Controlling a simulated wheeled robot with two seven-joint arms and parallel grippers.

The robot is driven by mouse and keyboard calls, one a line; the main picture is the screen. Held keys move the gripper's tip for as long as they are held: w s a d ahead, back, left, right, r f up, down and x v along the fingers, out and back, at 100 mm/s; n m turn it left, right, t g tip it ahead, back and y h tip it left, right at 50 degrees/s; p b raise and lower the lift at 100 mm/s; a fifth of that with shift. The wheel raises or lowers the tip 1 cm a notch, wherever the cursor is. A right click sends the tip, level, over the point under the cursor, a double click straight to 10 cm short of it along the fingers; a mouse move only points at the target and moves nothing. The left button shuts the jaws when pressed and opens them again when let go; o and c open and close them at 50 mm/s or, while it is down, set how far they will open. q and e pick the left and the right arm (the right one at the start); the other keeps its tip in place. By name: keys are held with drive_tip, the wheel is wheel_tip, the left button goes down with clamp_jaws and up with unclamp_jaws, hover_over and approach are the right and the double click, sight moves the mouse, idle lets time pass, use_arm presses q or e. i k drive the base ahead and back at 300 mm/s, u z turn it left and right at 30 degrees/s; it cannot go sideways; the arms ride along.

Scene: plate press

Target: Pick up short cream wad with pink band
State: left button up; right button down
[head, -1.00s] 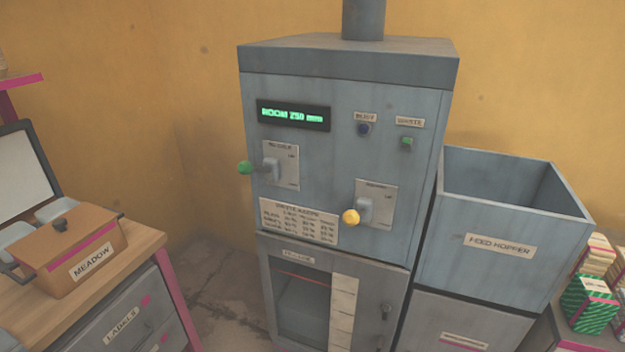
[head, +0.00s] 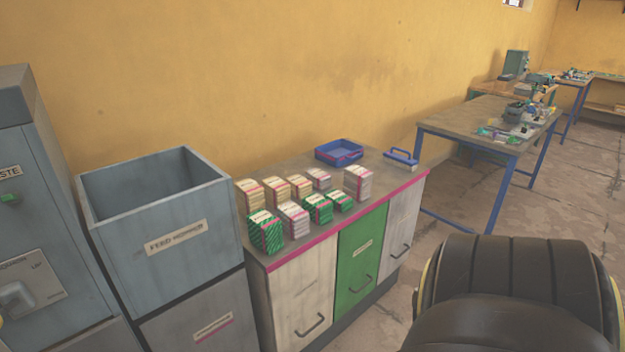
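Several banded wads stand in loose rows on the grey counter (head: 385,181), right of the feed hopper. A short pale wad with a pinkish band (head: 319,179) stands in the back row. A taller pale wad with pink (head: 357,183) stands to its right, and another pale wad with pink (head: 293,218) is in front. Tan or cream wads (head: 250,195) stand at back left. Green striped wads (head: 265,231) stand along the front. At this size I cannot tell surely which is the short cream one. Neither gripper is in view.
The open feed hopper (head: 165,238) rises left of the counter, beside the press (head: 30,200). A blue tray (head: 339,153) and a blue-handled tool (head: 401,158) lie at the counter's far end. A blue-legged table (head: 470,118) stands beyond bare floor.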

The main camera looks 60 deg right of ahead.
sight(301, 186)
drive_tip(key=z, duration=3.1)
drive_tip(key=i, duration=2.75)
drive_tip(key=u, duration=2.65)
